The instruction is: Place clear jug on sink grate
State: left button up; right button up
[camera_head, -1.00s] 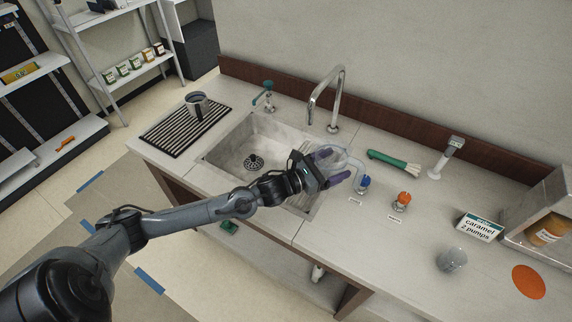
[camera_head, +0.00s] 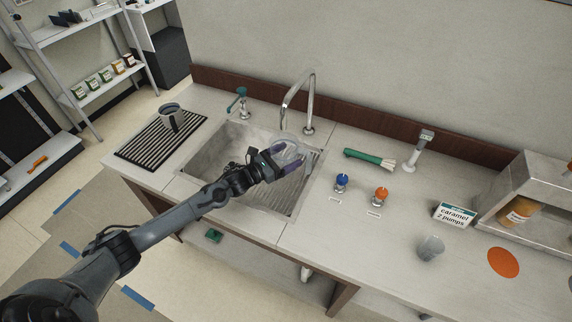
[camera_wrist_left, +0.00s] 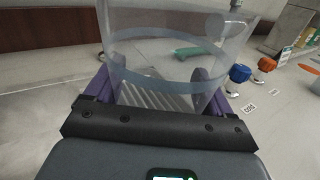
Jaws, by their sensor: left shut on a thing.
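The clear jug (camera_head: 290,150) is held in my left gripper (camera_head: 283,161), over the right part of the sink (camera_head: 212,153). In the left wrist view the jug (camera_wrist_left: 165,45) stands between the two purple fingers, which are shut on its sides. The ribbed sink grate (camera_head: 284,192) lies at the right side of the basin, below the gripper and partly hidden by it. Its bars (camera_wrist_left: 155,95) show through the jug in the left wrist view. The gap between jug and grate is hard to judge. My right gripper is not in view.
A tall faucet (camera_head: 308,100) stands behind the sink. A black ribbed mat (camera_head: 145,148) with a dark mug (camera_head: 170,115) lies to the left. Blue (camera_head: 341,181) and orange (camera_head: 380,194) knobs and a green-handled brush (camera_head: 362,157) are to the right.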

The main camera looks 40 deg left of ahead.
aim_at(286, 164)
pick_arm(q)
jog(key=shift+f, duration=2.05)
jog(key=shift+a, duration=0.1)
jog(key=shift+f, duration=0.1)
jog(key=shift+f+b, duration=0.15)
jog(key=shift+b, duration=0.2)
jog(key=o, duration=0.9)
